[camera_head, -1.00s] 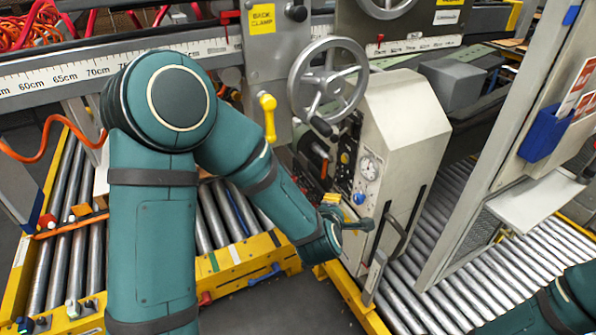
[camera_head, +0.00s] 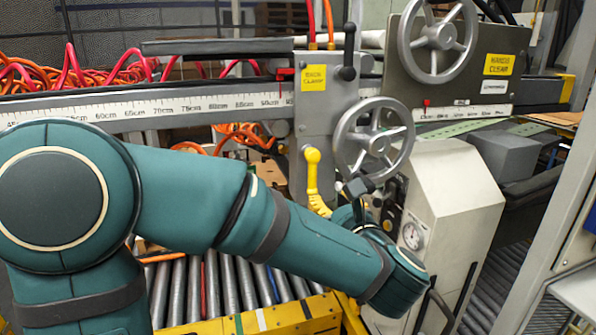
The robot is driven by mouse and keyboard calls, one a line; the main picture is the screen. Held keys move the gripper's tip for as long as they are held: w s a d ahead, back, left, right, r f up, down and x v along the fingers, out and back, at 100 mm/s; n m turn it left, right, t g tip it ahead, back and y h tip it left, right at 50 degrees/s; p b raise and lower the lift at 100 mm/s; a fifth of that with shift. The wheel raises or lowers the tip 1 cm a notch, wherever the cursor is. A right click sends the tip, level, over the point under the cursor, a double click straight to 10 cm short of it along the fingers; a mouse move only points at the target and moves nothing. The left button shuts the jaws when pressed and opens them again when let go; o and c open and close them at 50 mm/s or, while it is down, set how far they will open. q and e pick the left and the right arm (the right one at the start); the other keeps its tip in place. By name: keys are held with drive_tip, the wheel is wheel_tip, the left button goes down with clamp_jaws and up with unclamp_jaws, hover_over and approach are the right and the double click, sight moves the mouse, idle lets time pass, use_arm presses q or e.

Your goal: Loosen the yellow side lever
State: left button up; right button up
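The yellow lever (camera_head: 312,172) is on the grey clamp housing, to the left of the lower handwheel. Its round knob points up and its lower end angles to the right. My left gripper (camera_head: 352,199) is just right of the lever's lower end, below the handwheel. It is small and partly hidden by my wrist. I cannot tell whether its fingers are open or shut, or whether they touch the lever. My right gripper is not in view.
The lower handwheel (camera_head: 373,140) is close above my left gripper. A beige machine housing (camera_head: 455,215) with a gauge (camera_head: 413,235) stands to the right. A ruler beam (camera_head: 180,106) crosses behind, and a roller conveyor (camera_head: 232,285) lies below.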

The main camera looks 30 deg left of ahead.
sight(313, 181)
use_arm(q)
drive_tip(key=shift+x, duration=4.45)
drive_tip(key=m, duration=0.2)
drive_tip(key=s+a+m, duration=0.1)
drive_tip(key=shift+s+r+m, duration=0.15)
drive_tip(key=shift+r+m, duration=0.05)
drive_tip(key=shift+m, duration=0.2)
drive_tip(key=shift+s+a+r+m, duration=0.1)
drive_tip(key=shift+m, duration=0.4)
drive_tip(key=shift+s+a+r+m+p, duration=0.4)
drive_tip(key=shift+r+m+p, duration=0.35)
drive_tip(key=shift+m+p, duration=1.25)
drive_tip(key=shift+s+a+r+m+p, duration=0.35)
drive_tip(key=shift+r+m+p, duration=0.4)
drive_tip(key=shift+m+p, duration=1.2)
drive_tip(key=shift+s+a+r+m+p, duration=0.4)
drive_tip(key=shift+r+m+p, duration=0.35)
drive_tip(key=shift+m+p, duration=1.25)
drive_tip(key=shift+s+d+m+b, duration=0.1)
drive_tip(key=shift+d+m+b, duration=0.1)
drive_tip(key=shift+m+b, duration=0.35)
drive_tip(key=b+v, duration=0.2)
drive_tip(key=v, duration=0.7)
